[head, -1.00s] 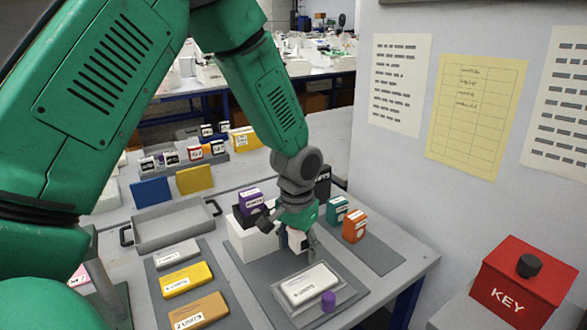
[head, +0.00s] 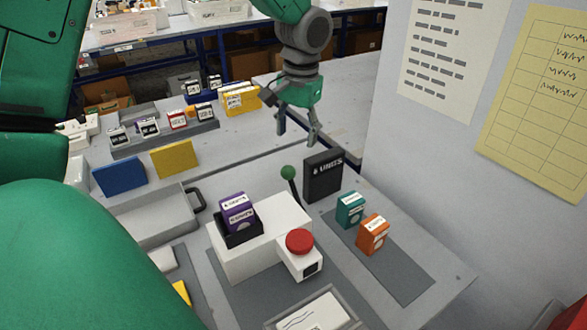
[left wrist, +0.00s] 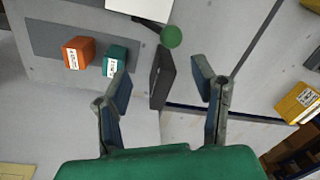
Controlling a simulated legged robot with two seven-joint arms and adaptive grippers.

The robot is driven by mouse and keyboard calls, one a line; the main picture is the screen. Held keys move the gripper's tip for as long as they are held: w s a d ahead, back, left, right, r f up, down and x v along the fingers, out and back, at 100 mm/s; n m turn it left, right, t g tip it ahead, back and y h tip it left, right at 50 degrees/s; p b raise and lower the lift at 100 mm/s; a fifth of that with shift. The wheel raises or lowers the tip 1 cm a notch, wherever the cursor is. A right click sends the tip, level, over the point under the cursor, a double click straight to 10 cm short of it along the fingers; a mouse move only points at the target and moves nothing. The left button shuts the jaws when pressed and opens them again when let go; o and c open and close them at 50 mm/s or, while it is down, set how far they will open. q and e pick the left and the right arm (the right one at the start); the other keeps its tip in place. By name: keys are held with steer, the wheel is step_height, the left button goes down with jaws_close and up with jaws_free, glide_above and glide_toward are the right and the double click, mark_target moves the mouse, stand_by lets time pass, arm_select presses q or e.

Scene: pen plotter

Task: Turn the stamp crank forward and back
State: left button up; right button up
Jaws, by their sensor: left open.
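The stamp crank, a dark lever with a green ball knob (head: 288,172), stands at the back of the white stamp machine (head: 262,238), which has a red button (head: 299,240) on its front. The knob also shows in the left wrist view (left wrist: 171,37), at the top and beyond my fingertips. My left gripper (head: 298,137) is open and empty, above and behind the knob and apart from it. In the left wrist view my left gripper (left wrist: 160,66) has a black "UNITS" board (left wrist: 161,78) showing between its fingers. My right gripper is not in view.
The black board (head: 323,175) stands close right of the crank. Teal (head: 350,209) and orange (head: 373,234) boxes stand right on a grey mat. A purple box (head: 236,212) sits in a black holder on the machine. A wall with papers rises at right.

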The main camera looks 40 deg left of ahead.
mark_target(287, 166)
arm_select(q)
steer(key=a+f, duration=0.1)
steer(key=f, duration=0.2)
steer(key=a+f, duration=0.1)
steer(key=f, duration=0.2)
steer(key=a+f, duration=0.2)
steer(key=f, duration=0.2)
steer(key=shift+s+b, duration=0.15)
steer(key=shift+b, duration=0.15)
steer(key=shift+d+f, duration=0.3)
steer(key=shift+f, duration=0.3)
steer(key=shift+d+f, duration=0.3)
steer(key=shift+f, duration=0.3)
steer(key=shift+d, duration=0.65)
steer(key=shift+a, duration=0.15)
steer(key=shift+a+f, duration=0.1)
steer(key=shift+a, duration=0.55)
jaws_close()
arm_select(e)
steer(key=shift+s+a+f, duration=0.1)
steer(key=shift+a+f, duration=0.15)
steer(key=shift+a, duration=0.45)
